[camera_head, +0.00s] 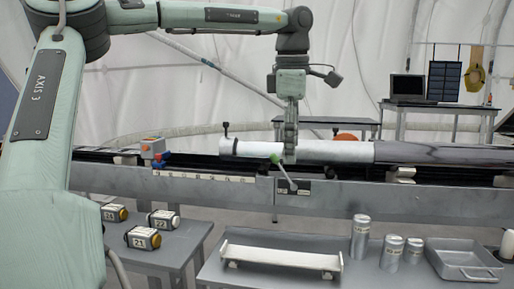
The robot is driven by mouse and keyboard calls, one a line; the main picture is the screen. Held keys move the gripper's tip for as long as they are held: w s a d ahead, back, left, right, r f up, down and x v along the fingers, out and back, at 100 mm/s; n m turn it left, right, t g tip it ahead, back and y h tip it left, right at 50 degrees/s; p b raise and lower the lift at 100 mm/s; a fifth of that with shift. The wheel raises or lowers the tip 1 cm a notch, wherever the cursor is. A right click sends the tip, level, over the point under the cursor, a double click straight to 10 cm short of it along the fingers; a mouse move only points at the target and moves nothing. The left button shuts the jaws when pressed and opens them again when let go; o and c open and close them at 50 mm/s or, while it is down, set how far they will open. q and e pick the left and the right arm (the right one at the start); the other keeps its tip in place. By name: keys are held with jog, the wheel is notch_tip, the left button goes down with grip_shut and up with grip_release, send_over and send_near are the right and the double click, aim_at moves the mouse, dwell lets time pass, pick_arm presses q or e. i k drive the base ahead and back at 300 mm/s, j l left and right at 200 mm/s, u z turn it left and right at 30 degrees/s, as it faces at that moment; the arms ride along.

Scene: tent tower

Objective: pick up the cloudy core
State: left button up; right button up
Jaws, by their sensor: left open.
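The whitish, cloudy-looking core (340,152) lies lengthwise as a long cylinder on the grey rail bench (390,200) in the middle of the head view. A dark cylinder section (440,154) continues from its right end. My left gripper (289,155) comes down over the core from above, fingers pointing down. It is open, and its fingers hide a narrow strip of the core. I cannot tell whether they touch it. My right gripper is not in view.
A green-knobbed lever (285,172) stands in front of the core just below my gripper. A white cradle tray (282,257), metal canisters (361,238) and a grey pan (464,262) stand on the front table. A laptop (407,88) is behind.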

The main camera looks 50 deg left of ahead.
aim_at(247, 149)
jog(key=i+j, duration=0.1)
jog(key=j, duration=0.25)
jog(key=i+j, duration=0.15)
jog(key=j, duration=0.25)
jog(key=i+j, duration=0.1)
jog(key=j, duration=0.25)
jog(key=i+j, duration=0.15)
jog(key=j, duration=0.2)
